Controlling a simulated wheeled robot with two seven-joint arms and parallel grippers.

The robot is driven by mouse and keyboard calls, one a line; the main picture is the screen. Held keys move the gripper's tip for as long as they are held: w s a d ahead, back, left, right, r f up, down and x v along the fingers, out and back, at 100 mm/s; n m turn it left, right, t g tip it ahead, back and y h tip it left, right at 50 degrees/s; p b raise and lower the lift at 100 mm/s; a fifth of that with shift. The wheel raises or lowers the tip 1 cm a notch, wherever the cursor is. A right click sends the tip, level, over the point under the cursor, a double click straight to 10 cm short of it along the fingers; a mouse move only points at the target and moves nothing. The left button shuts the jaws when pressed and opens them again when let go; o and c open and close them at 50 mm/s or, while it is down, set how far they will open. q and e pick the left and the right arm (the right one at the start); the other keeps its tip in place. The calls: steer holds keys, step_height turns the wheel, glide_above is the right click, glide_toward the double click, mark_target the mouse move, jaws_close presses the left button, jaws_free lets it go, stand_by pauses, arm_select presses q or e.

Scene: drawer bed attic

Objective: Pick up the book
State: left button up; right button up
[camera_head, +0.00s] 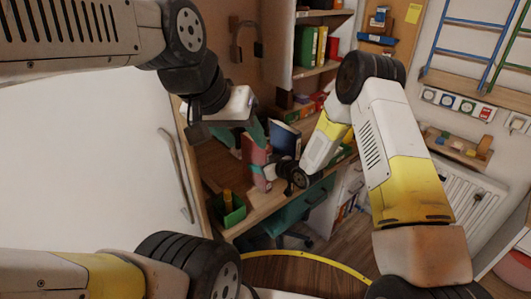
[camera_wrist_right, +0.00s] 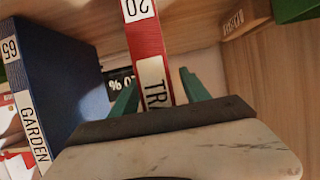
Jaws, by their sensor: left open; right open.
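A red book (camera_head: 256,152) stands upright on the wooden desk in the head view. Its spine, with white labels "20" and "TRA", runs down the middle of the right wrist view (camera_wrist_right: 147,40). My right gripper (camera_head: 264,178) is low in front of the book. Its open green fingers (camera_wrist_right: 158,92) show one on each side of the spine; contact cannot be told. My left gripper (camera_head: 242,134) is open, above and beside the book's upper left, with its fingertips partly hidden.
A blue book (camera_head: 285,136) labelled "GARDEN" stands close by, and fills the left of the wrist view (camera_wrist_right: 55,80). A green box (camera_head: 229,211) sits at the desk's front left. Shelves with binders (camera_head: 308,45) rise behind. A white door (camera_head: 90,160) is at left.

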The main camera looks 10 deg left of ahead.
jaws_close()
stand_by(1.4)
